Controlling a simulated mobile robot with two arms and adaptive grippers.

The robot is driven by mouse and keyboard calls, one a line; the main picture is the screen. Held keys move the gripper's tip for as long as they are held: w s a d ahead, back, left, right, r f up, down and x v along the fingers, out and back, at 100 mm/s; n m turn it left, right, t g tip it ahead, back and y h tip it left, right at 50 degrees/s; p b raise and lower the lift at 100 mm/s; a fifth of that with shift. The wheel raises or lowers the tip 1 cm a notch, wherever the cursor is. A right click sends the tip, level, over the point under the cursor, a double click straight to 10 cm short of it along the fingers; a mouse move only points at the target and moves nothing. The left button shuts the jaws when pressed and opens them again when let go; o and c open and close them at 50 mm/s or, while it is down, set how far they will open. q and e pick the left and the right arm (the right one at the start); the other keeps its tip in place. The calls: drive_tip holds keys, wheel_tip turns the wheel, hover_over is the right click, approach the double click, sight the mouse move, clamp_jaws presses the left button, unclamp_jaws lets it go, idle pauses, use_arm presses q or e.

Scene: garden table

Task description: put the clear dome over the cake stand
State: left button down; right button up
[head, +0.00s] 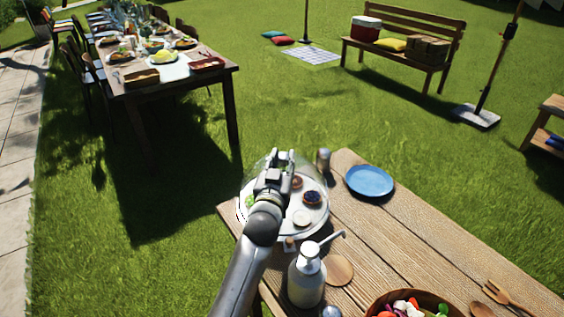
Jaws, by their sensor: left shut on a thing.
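The clear dome (309,171) shows only as a faint see-through outline around and above the stand. My left gripper (281,160) is above the stand, shut on the dome's top; the grip itself is mostly hidden by the gripper. The dome looks roughly lined up with the stand, but I cannot tell whether its rim touches the plate. My arm covers part of the stand's front. My right gripper is out of view.
A white pump bottle (306,280) stands close in front of the stand. A blue plate (369,181) and a small shaker (323,160) are behind and to the right. A salad bowl (455,307) and wooden utensils (505,297) lie at the front right.

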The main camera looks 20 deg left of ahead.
use_arm(q)
drive_tip(key=shift+f+b, duration=0.35)
idle(0.4)
drive_tip(key=c, duration=1.1)
unclamp_jaws()
drive_tip(key=shift+o, duration=0.2)
drive_tip(key=shift+s+f, duration=0.1)
drive_tip(key=shift+f, duration=0.05)
drive_tip(key=shift+s+d, duration=0.15)
drive_tip(key=shift+s, duration=1.1)
drive_tip(key=shift+s+d, duration=0.2)
drive_tip(key=shift+s, duration=1)
drive_tip(key=shift+s+d, duration=0.15)
drive_tip(key=shift+s, duration=1.1)
